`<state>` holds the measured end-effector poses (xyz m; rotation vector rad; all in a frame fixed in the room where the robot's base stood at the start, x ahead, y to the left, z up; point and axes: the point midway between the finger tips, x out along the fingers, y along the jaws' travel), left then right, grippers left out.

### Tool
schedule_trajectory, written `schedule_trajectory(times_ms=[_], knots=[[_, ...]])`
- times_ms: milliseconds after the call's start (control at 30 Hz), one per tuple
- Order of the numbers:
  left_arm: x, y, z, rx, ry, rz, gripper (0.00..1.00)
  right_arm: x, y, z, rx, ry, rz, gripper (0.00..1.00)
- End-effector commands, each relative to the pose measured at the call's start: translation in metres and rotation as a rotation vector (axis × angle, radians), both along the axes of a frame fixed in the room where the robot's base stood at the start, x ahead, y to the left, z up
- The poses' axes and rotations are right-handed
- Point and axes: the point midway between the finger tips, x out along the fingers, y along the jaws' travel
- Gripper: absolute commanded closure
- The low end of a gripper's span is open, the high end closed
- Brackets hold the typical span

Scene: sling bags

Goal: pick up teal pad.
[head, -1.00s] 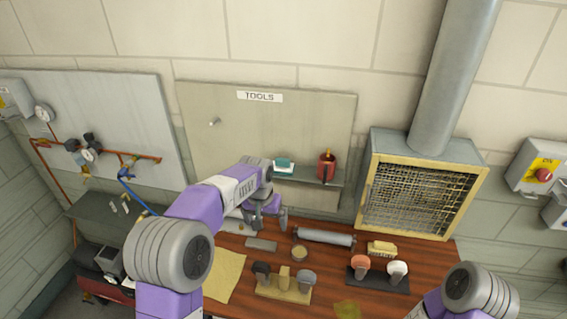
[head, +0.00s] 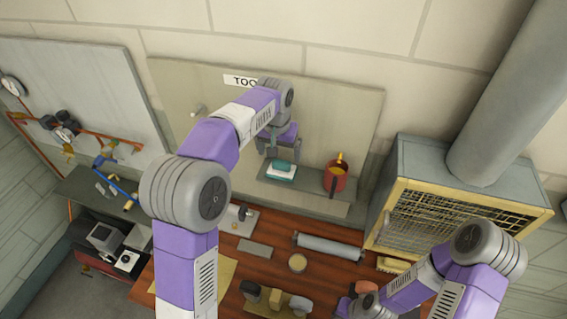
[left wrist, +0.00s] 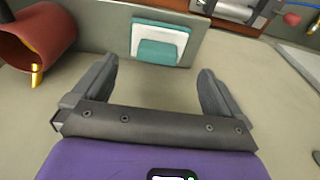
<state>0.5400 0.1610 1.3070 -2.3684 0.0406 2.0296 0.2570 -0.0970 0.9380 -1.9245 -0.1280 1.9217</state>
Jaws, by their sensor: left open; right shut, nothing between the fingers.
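The teal pad (head: 281,169), with a white layer, sits on a small grey wall shelf (head: 305,189) below the TOOLS sign. It also shows in the left wrist view (left wrist: 158,49), between and beyond the fingertips. My left gripper (head: 279,150) is just above the pad in the head view, its small fingers hard to make out there. In the left wrist view the left gripper (left wrist: 157,78) has its two fingers wide apart and nothing between them; the pad looks untouched. My right gripper (head: 354,300) is low over the bench at bottom right, shut and empty, its fingers largely hidden.
A red cup (head: 335,179) with a yellow-handled item stands right of the pad on the shelf, also close by in the left wrist view (left wrist: 38,36). The bench (head: 228,244) below holds a grey roller (head: 329,246), a round tin and stands. A mesh-fronted box (head: 450,214) is at right.

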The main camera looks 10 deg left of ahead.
Motion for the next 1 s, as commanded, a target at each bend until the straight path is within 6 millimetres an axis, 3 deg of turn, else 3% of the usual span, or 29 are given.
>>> schedule_trajectory(times_ms=[400, 667, 1000], knots=[[0.006, -0.003, -0.054, 0.001, 0.002, 0.001, 0.0, 0.001, 0.0, 0.008, 0.0, -0.002, -0.001, 1.0], [0.007, -0.004, -0.058, 0.001, 0.0, 0.001, 0.0, 0.001, 0.0, 0.008, 0.0, -0.002, -0.001, 1.0], [0.007, -0.004, -0.057, 0.001, 0.0, 0.0, 0.46, 0.001, 0.0, 0.008, 0.0, -0.002, -0.001, 1.0]])
